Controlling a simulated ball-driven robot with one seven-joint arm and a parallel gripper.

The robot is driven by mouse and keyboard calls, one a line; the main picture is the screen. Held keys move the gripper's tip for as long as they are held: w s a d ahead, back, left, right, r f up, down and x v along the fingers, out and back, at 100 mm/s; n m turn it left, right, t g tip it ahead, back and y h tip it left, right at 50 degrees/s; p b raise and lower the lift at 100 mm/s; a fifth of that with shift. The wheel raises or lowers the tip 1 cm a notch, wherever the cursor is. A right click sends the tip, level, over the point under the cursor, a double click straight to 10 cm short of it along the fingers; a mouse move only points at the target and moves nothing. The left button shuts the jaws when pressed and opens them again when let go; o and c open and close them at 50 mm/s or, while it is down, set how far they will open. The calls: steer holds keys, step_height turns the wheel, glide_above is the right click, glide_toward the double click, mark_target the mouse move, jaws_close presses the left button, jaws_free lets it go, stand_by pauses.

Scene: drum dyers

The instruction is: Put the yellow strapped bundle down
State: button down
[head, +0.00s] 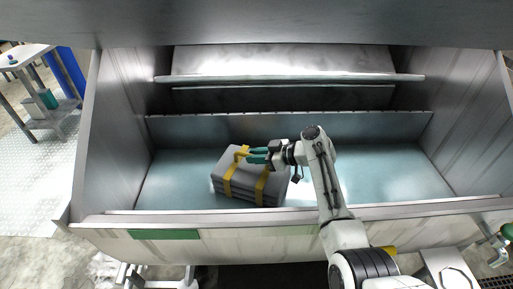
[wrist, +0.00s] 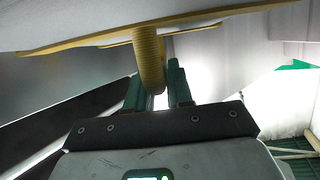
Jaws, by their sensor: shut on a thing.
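The yellow strapped bundle (head: 232,182) is a stack of grey folded layers with yellow straps. It is at the left of the middle of the metal trough in the head view, slightly turned. I cannot tell whether it touches the trough floor. My gripper (head: 254,155) reaches in from the right, with green fingers at the bundle's top. In the wrist view my gripper (wrist: 158,90) is shut on a yellow strap loop (wrist: 149,60) of the bundle. The bundle's pale underside or side (wrist: 80,20) fills the top of that view.
The metal trough (head: 105,150) has high side walls and a front rim (head: 270,215). Its pale blue floor (head: 400,175) is bare on both sides of the bundle. A ledge (head: 290,78) crosses the back. A small table (head: 30,55) stands outside at the far left.

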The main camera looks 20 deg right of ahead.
steer(key=shift+f, duration=0.25)
steer(key=c, duration=1.4)
jaws_free()
steer(key=shift+f, duration=0.25)
steer(key=o, duration=0.4)
steer(key=shift+r, duration=0.1)
steer(key=shift+d, duration=0.1)
steer(key=b+v, duration=0.2)
steer(key=v, duration=1)
